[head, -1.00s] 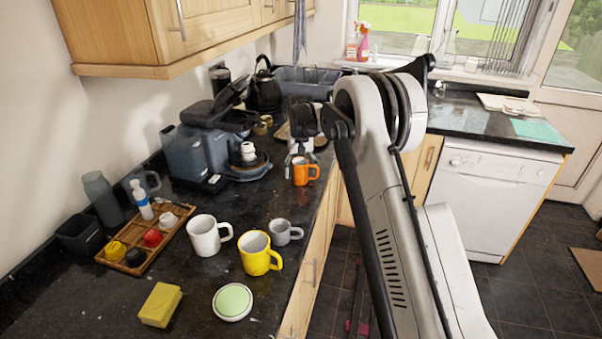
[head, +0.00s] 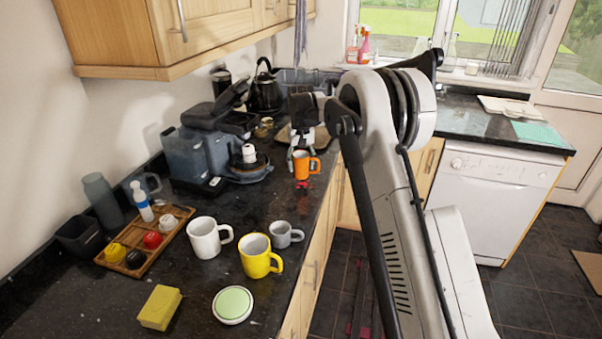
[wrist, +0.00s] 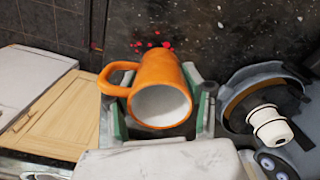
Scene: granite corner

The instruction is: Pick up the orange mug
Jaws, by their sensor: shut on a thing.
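The orange mug (head: 302,167) is held at the counter's right side in the head view, with its handle to the right. It appears lifted a little, with dark counter and a reddish patch visible below it. In the wrist view the mug (wrist: 160,90) sits between the two fingers, its opening toward the camera and its handle at the left. My gripper (head: 301,160) is shut on the mug; it also shows in the wrist view (wrist: 160,115), with a finger on each side of the mug.
The coffee machine (head: 205,150) stands left of my gripper. A grey mug (head: 281,234), yellow mug (head: 256,257) and white mug (head: 203,238) stand nearer on the counter.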

